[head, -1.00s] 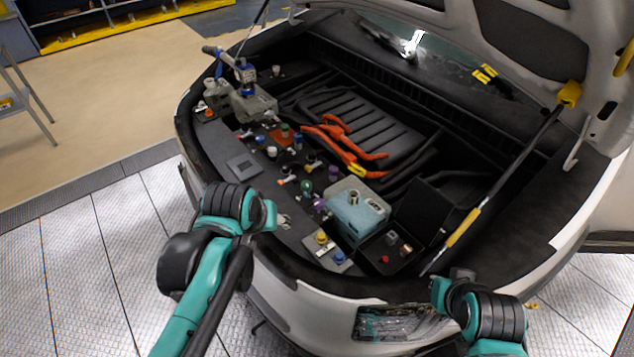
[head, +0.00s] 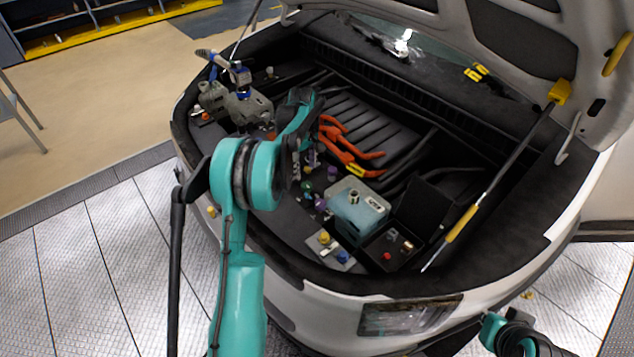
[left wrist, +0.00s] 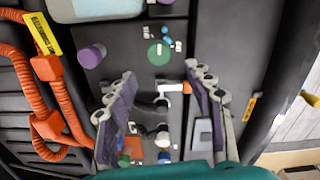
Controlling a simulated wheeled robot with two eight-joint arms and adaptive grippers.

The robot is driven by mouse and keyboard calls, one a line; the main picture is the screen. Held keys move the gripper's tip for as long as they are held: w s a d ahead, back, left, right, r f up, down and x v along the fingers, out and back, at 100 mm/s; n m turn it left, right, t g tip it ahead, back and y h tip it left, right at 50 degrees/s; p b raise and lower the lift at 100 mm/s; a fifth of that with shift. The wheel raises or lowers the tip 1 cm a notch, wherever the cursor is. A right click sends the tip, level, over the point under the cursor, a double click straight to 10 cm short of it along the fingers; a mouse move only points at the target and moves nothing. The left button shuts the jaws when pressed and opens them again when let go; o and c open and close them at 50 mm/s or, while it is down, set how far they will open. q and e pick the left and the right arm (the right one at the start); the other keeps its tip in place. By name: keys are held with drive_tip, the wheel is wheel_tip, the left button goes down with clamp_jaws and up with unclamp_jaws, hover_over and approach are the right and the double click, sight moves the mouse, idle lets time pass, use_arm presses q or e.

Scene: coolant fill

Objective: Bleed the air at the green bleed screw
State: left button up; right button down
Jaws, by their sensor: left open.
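A round green piece (head: 306,187) shows on the dark panel of the engine bay. It also shows in the left wrist view as a green disc (left wrist: 159,54), just beyond my fingertips. A smaller green piece (left wrist: 124,160) shows beside an orange-red block near the bottom of that view. I cannot tell which green part is the bleed screw. My left gripper (left wrist: 162,78) is open and empty above the panel. A white part with an orange ring (left wrist: 172,88) lies between its fingers in the picture. In the head view my arm hides part of the panel.
Orange cables (head: 345,150) lie behind the panel. A pale teal reservoir (head: 358,212) stands to the right, beside a black tray (head: 378,262) with small parts. A grey pump-like unit (head: 250,108) stands at the left. The yellow-sleeved hood strut (head: 462,222) crosses the right side.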

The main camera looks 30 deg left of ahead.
sight(306, 184)
use_arm(q)
wheel_tip(306, 184, down, 8)
drive_tip(key=shift+r+b, duration=0.1)
drive_tip(key=shift+b, duration=1)
drive_tip(key=c, duration=1.2)
